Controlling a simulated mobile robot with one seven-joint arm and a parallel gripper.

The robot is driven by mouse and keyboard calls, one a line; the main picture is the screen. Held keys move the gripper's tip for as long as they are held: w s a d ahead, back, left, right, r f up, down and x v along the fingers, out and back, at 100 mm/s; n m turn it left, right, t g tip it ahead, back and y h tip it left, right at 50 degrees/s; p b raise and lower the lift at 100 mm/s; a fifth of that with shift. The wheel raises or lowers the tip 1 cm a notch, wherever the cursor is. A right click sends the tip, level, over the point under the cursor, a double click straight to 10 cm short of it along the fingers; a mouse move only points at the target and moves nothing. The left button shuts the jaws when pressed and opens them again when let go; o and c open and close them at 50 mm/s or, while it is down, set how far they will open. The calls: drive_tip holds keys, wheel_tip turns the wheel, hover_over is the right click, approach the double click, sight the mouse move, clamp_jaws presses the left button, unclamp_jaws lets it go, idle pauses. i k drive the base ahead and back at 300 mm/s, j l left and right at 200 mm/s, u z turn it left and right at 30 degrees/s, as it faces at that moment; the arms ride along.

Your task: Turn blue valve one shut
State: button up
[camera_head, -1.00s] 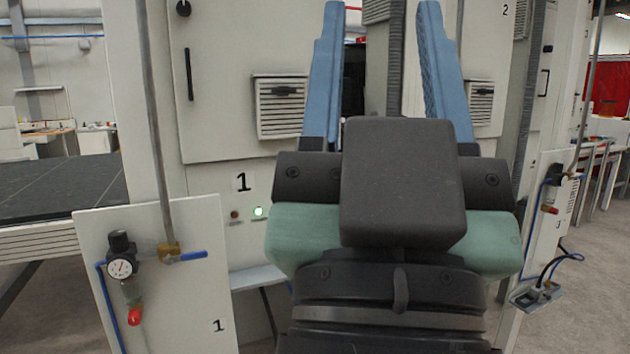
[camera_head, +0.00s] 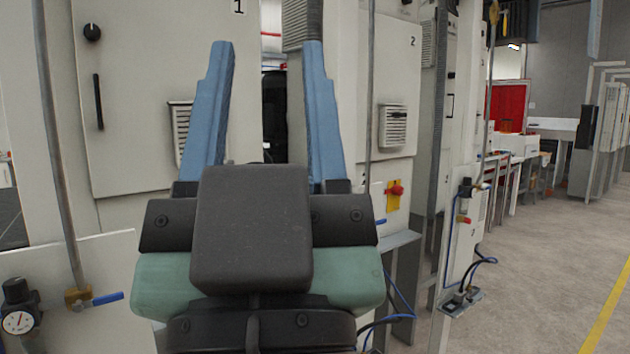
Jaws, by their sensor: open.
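Blue valve one shows as a blue lever handle (camera_head: 108,298) on a brass valve body (camera_head: 78,298) at the lower left. The lever lies about level, pointing right, across the vertical grey pipe. The valve sits in front of a white panel, beside a round pressure gauge (camera_head: 18,321). My gripper (camera_head: 267,48) has two blue fingers pointing up, spread wide apart and empty. It is right of the valve and higher in the picture, not touching it. My gripper's body hides part of the cabinet behind.
Cabinet one (camera_head: 150,80) stands behind the valve, with cabinet two (camera_head: 392,85) to the right. A red and yellow switch (camera_head: 395,190) and another valve panel (camera_head: 465,235) with hoses are on the right. The floor (camera_head: 540,260) at the far right is clear.

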sight(77, 307)
drive_tip(key=i+j, duration=0.2)
drive_tip(key=i, duration=0.2)
drive_tip(key=i+j, duration=0.15)
drive_tip(key=i, duration=0.3)
drive_tip(key=i+j, duration=0.2)
drive_tip(key=i, duration=0.2)
drive_tip(key=z, duration=0.05)
